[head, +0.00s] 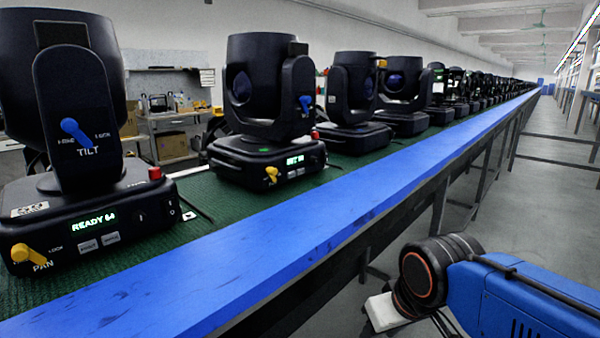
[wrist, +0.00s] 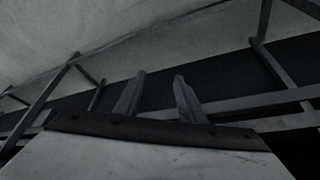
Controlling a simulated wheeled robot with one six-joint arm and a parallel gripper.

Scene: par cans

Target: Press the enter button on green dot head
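The green dot head (head: 254,85) is the second black moving-head light from the left in the head view. It stands upright on the belt, with a small green dot (head: 264,150) on top of its base. Its front panel has a lit display (head: 295,160), a yellow knob (head: 271,174) and small pale buttons (head: 296,172). The button labels are too small to read, so I cannot tell which is enter. My gripper (wrist: 160,76) is open and empty in the wrist view. It is beside the line, low and right, well away from the head; its fingers are hidden in the head view.
A nearer head (head: 78,110) at left shows READY 64. More heads (head: 352,90) recede along the green belt (head: 190,190). A blue rail (head: 240,250) on dark legs runs between the heads and my arm. Grey floor (head: 530,200) at right is open.

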